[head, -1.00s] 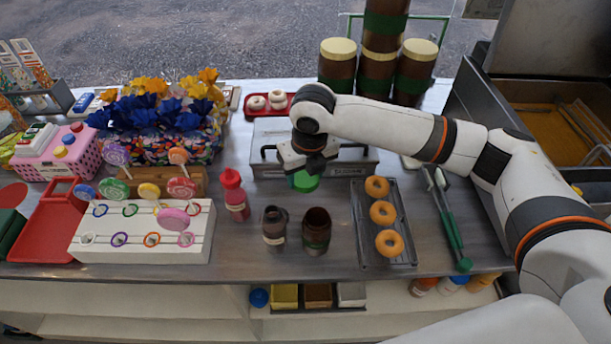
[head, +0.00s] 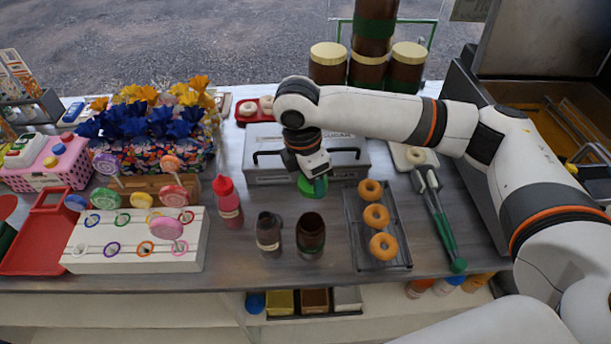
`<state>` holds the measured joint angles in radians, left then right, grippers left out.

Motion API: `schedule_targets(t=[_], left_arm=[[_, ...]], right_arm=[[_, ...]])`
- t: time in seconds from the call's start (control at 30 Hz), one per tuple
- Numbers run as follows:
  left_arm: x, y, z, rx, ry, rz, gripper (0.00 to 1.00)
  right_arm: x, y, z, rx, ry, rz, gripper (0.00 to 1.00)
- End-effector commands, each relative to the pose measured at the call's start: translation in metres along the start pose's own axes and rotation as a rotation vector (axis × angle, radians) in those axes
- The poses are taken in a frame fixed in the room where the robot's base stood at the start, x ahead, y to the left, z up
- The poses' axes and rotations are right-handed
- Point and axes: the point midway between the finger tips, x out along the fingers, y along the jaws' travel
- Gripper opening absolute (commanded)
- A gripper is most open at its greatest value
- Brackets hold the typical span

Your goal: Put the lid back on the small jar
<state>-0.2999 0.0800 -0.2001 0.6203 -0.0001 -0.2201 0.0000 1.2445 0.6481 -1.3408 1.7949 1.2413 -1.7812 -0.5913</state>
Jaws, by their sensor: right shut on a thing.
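The small jar (head: 310,240) is brown with a dark green band and stands upright and open on the counter. The green lid (head: 313,187) is in my right gripper (head: 313,172), which is shut on it. The lid hangs tilted above the counter, behind the jar and in front of the grey metal box, apart from the jar. The fingertips are partly hidden by the gripper body. My left gripper is not in view.
A brown pitcher-like container (head: 269,234) stands just left of the jar, with a red-capped bottle (head: 228,202) further left. A tray of doughnuts (head: 356,243) lies to the right. The grey box (head: 262,170) is behind. A lollipop stand (head: 125,255) is at left.

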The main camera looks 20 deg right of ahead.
Motion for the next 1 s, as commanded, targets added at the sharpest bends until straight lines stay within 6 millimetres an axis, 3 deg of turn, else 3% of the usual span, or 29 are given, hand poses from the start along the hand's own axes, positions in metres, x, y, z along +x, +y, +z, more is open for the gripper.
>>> schedule_targets(t=[0.4, 0.6, 0.8, 1.0], left_arm=[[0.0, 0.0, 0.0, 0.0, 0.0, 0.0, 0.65], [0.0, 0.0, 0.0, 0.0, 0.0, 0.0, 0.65], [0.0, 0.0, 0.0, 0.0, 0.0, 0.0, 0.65], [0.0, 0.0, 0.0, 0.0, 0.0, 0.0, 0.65]], right_arm=[[-0.017, 0.021, -0.015, 1.05, -0.001, 0.159, 0.33], [-0.024, 0.029, -0.02, 1.448, -0.002, 0.22, 0.33], [-0.027, 0.033, -0.022, 1.642, -0.003, 0.249, 0.33], [-0.028, 0.033, -0.022, 1.671, -0.002, 0.253, 0.33]])
